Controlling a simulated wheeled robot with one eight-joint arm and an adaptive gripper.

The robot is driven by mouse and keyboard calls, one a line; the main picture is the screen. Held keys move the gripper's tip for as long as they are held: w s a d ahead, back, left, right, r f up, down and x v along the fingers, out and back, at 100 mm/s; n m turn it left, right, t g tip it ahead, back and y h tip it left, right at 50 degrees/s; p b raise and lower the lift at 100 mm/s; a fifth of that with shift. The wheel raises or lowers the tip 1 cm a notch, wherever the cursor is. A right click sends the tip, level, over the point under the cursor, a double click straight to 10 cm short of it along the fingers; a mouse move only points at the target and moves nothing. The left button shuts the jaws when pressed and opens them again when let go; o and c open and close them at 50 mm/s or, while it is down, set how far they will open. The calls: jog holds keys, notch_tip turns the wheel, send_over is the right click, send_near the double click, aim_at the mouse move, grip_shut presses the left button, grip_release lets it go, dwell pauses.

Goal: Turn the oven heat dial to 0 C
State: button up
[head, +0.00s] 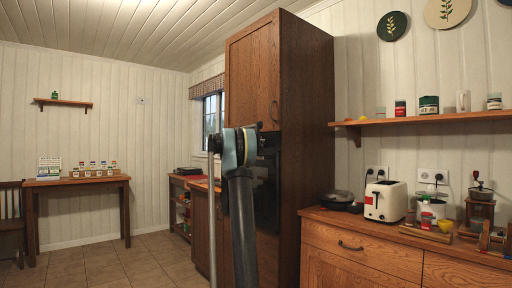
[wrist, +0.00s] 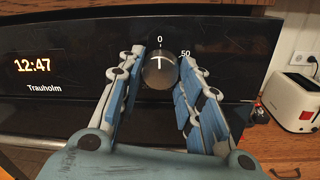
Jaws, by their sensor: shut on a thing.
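The oven heat dial (wrist: 160,72) is a round dark grey knob on the black oven panel (wrist: 75,38) in the wrist view. Its pale mark points up, close to the printed 0; 50 is printed to the upper right. My gripper (wrist: 162,58) has its fingers on either side of the dial and is shut on it. In the head view my gripper (head: 262,140) is at the oven's black front (head: 267,190) in the tall wooden cabinet; my arm hides the dial there.
The panel's clock shows 12:47. A white toaster (head: 386,201) stands on the wooden counter (head: 340,222) to the right, with a dark pan (head: 342,206) beside it. A wooden shelf (head: 420,121) holds cans above. The tiled floor at left is clear.

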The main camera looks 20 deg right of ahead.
jog(key=shift+w+n, duration=0.1)
jog(key=shift+n, duration=0.4)
jog(key=o, duration=1.1)
jog(key=v, duration=1.2)
